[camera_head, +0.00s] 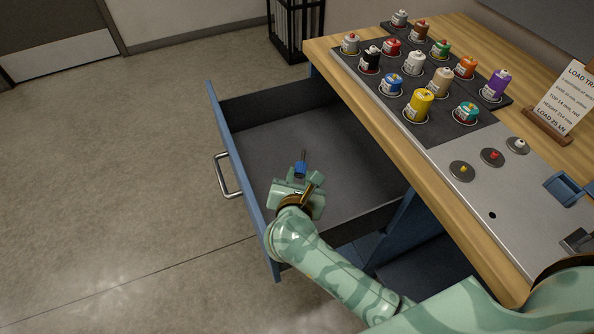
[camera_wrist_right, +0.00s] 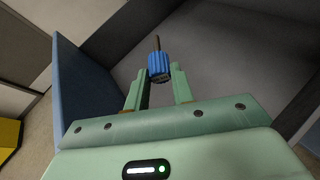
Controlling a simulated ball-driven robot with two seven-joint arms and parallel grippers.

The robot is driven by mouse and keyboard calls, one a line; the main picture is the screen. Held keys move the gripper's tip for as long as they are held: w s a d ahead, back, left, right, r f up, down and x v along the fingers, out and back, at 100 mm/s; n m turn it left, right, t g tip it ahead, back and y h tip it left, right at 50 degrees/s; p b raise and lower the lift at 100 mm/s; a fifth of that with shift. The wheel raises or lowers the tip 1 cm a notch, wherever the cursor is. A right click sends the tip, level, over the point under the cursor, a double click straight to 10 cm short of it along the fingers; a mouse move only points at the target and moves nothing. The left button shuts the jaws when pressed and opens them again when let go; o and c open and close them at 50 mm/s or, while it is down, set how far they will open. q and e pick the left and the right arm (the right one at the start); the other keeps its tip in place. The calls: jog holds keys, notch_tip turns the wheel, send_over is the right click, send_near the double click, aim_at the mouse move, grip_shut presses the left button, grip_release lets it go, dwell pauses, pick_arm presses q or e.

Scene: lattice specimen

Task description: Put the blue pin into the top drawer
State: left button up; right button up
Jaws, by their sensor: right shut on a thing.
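The top drawer (camera_head: 238,158) is pulled out from the bench, with its blue front panel at the left and its grey inside bare. My right gripper (camera_head: 299,181) is over the drawer, just inside the front panel. It is shut on the blue pin (camera_head: 300,169), which has a blue ribbed knob and a thin dark shank pointing away from the gripper. The pin (camera_wrist_right: 159,65) also shows at the fingertips in the right wrist view, with the drawer's inside behind it. I cannot tell its exact height above the drawer floor. My left gripper is not in view.
The wooden bench top (camera_head: 400,133) carries a dark rack with several coloured canisters, a metal plate with small knobs, and a sign (camera_head: 566,100). A black wire stand (camera_head: 296,28) is on the floor behind. The floor left of the drawer is clear.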

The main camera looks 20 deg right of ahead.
aim_at(299, 170)
jog(key=shift+f, duration=0.45)
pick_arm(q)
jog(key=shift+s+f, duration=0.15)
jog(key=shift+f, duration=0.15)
pick_arm(e)
jog(key=o, duration=1)
jog(key=shift+r, duration=0.1)
notch_tip(299, 170, up, 4)
jog(key=p, duration=0.3)
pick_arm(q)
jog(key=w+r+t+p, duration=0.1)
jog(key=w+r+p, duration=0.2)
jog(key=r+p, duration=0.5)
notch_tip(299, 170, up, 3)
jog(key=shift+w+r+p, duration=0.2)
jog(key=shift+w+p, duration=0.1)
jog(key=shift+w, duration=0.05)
pick_arm(e)
jog(key=r+v, duration=0.1)
jog(key=v, duration=0.4)
jog(key=d+r+v, duration=0.1)
jog(key=v, duration=0.4)
jog(key=d+v, duration=0.1)
jog(key=v, duration=0.5)
jog(key=shift+r, duration=0.45)
